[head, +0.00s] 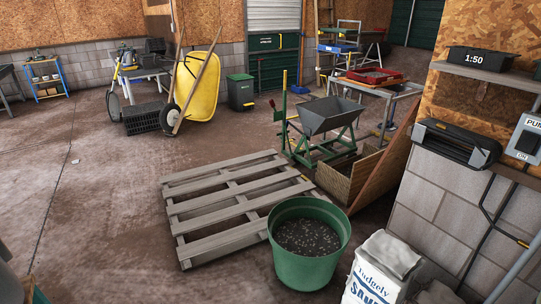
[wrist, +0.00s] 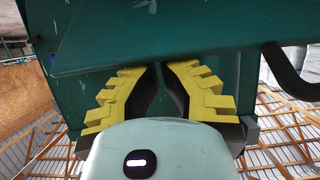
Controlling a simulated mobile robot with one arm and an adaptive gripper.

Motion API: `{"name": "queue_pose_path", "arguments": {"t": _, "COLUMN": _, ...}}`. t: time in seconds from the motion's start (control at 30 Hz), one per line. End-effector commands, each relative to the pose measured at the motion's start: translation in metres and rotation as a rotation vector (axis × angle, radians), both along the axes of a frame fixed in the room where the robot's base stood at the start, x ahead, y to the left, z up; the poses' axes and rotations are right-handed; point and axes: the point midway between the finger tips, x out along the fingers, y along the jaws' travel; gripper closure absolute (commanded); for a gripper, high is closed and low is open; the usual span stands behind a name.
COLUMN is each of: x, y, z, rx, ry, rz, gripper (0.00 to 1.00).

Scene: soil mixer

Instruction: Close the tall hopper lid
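In the wrist view my gripper (wrist: 159,67) points up at a dark teal metal body with a broad overhanging panel (wrist: 200,35), which may be the hopper lid. Its yellow stepped fingers with black pads come together at the tips, just under the panel's lower edge. I see nothing held between them; whether the tips touch the panel is unclear. A black curved bar (wrist: 285,72), perhaps a handle, hangs at the right of the panel, apart from the fingers. The head view shows neither my gripper nor a tall lidded hopper.
The head view shows a wooden pallet (head: 232,203), a green tub of soil (head: 308,262), a white bag (head: 377,275) and a grey open hopper on a green frame (head: 331,116). The floor at left is clear. Roof trusses (wrist: 285,130) show in the wrist view.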

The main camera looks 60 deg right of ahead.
Motion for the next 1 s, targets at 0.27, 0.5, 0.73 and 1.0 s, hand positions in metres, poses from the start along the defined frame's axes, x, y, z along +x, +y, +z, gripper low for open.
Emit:
{"name": "queue_pose_path", "arguments": {"t": 0.27, "x": -0.009, "y": -0.026, "z": -0.044, "rx": 0.125, "ry": -0.049, "rz": -0.006, "gripper": 1.00}}
{"name": "queue_pose_path", "arguments": {"t": 0.5, "x": -0.016, "y": -0.044, "z": -0.071, "rx": 0.227, "ry": -0.095, "rz": -0.007, "gripper": 1.00}}
{"name": "queue_pose_path", "arguments": {"t": 0.73, "x": -0.023, "y": -0.058, "z": -0.099, "rx": 0.323, "ry": -0.133, "rz": -0.004, "gripper": 1.00}}
{"name": "queue_pose_path", "arguments": {"t": 1.0, "x": -0.028, "y": -0.071, "z": -0.133, "rx": 0.434, "ry": -0.178, "rz": -0.003, "gripper": 1.00}}
